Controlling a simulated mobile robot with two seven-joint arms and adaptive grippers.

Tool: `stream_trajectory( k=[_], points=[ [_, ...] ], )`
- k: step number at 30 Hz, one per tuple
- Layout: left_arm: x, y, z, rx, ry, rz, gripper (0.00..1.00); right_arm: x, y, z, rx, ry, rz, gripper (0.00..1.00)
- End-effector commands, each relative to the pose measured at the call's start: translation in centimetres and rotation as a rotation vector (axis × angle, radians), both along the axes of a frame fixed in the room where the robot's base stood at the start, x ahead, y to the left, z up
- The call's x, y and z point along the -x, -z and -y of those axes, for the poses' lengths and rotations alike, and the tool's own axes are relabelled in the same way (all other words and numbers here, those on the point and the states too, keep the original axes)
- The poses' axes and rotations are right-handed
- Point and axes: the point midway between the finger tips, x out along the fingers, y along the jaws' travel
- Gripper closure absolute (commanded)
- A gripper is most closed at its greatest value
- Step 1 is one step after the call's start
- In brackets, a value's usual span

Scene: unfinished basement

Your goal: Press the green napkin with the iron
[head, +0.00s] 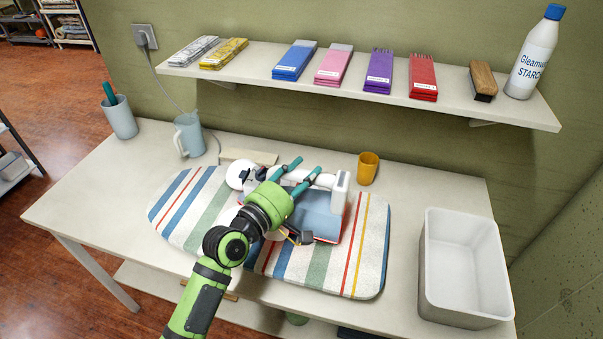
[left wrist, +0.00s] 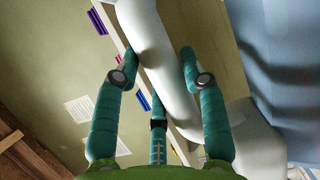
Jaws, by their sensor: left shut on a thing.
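The iron (head: 340,188), with a white handle and white end piece, is on the striped ironing pad (head: 372,262) in the middle of the table. My left gripper (head: 298,174) is shut around its handle from above. The left wrist view shows the white handle (left wrist: 165,85) between the teal fingers. A blue surface (head: 320,222) with a reddish lower edge shows under the handle; I cannot tell whether it is the iron's body or cloth. I cannot make out a green napkin; my arm and the iron cover part of the pad. My right gripper is out of view.
A white bin (head: 432,270) stands at the right. An orange cup (head: 368,168) is behind the pad. A blue-grey jug (head: 188,135) and a cup with a teal item (head: 121,118) stand at the back left. A shelf (head: 290,84) with folded packs and a starch bottle (head: 534,55) overhangs.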

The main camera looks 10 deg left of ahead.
Motion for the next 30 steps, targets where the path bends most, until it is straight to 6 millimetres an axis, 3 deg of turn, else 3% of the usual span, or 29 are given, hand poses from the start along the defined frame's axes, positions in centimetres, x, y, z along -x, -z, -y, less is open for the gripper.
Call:
stream_trajectory(
  k=[30],
  points=[
    [0.2, 0.1, 2.0, 0.006, 0.007, -0.004, 1.0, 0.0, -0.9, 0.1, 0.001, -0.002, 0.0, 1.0]
  ],
)
